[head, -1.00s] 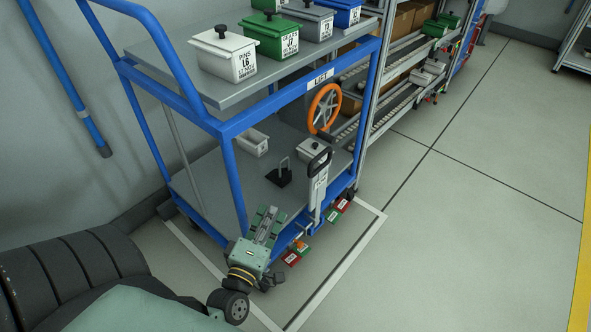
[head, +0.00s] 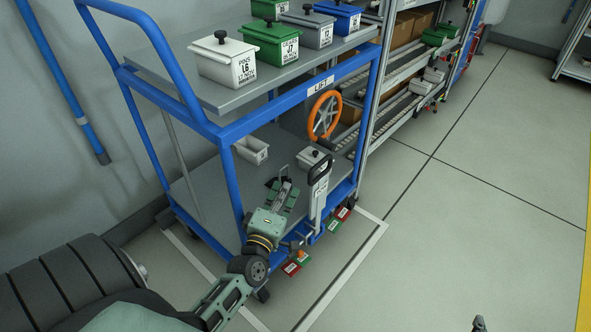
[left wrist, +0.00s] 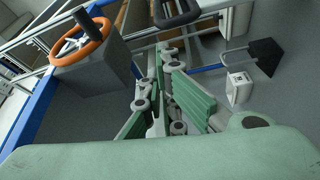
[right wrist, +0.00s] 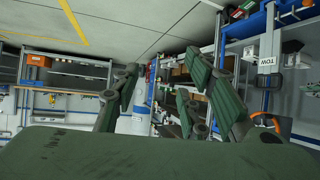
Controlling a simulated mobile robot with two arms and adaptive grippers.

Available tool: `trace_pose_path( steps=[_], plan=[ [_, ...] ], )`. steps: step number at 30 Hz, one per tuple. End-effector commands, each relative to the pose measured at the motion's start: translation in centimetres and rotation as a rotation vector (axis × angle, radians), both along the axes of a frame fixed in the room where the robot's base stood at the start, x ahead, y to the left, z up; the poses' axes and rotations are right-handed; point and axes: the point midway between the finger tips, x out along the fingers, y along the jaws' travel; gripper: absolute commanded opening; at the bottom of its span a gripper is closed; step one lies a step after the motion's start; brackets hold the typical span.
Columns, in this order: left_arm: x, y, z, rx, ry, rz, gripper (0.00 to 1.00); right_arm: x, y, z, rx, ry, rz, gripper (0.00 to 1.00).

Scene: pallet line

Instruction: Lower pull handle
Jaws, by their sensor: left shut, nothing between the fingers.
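The pull handle (head: 319,172) is a grey bar with a black loop grip. It stands upright at the front edge of the blue cart's lower deck, with a white label on it. My left gripper (head: 286,180) is shut and empty, just left of the handle and apart from it, over the lower deck. In the left wrist view its closed fingers (left wrist: 163,60) point toward the black loop (left wrist: 178,14) at the top. My right gripper (right wrist: 163,68) has its fingers spread, with nothing between them. A bar labelled TOW (right wrist: 268,58) shows at the right there.
The blue cart (head: 228,190) carries several lidded bins (head: 226,61) on its upper shelf. An orange handwheel (head: 324,115) is behind the handle. Red and green tags lie low at the cart's front. Floor to the right is clear.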

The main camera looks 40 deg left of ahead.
Motion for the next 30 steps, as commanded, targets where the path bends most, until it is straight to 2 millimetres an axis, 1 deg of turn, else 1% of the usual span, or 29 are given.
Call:
trace_pose_path(
  steps=[1, 6, 9, 12, 15, 19, 30],
  plan=[
    [1.2, 0.4, 0.1, 0.001, -0.005, 0.001, 0.00, 0.5, 0.3, 0.4, 0.009, -0.038, 0.003, 0.40],
    [4.7, 1.5, 0.3, 0.001, -0.004, 0.001, 0.00, 2.3, 1.1, 3.3, 0.046, -0.196, 0.015, 0.40],
    [6.4, 2.0, 0.4, 0.001, -0.003, 0.000, 0.00, 3.1, 1.5, 5.0, 0.068, -0.283, 0.020, 0.40],
    [7.5, 2.4, 0.5, 0.001, -0.002, 0.001, 0.00, 3.5, 1.8, 6.5, 0.084, -0.352, 0.024, 0.40],
    [8.3, 2.6, 0.6, 0.001, -0.002, 0.001, 0.00, 3.8, 2.1, 7.5, 0.097, -0.401, 0.027, 0.40],
    [8.8, 2.8, 0.6, 0.000, 0.000, 0.000, 0.00, 3.9, 2.2, 8.3, 0.104, -0.433, 0.029, 0.40],
    [8.9, 2.8, 0.7, 0.001, 0.000, 0.000, 0.00, 3.9, 2.2, 8.4, 0.105, -0.438, 0.029, 0.40]
  ],
)
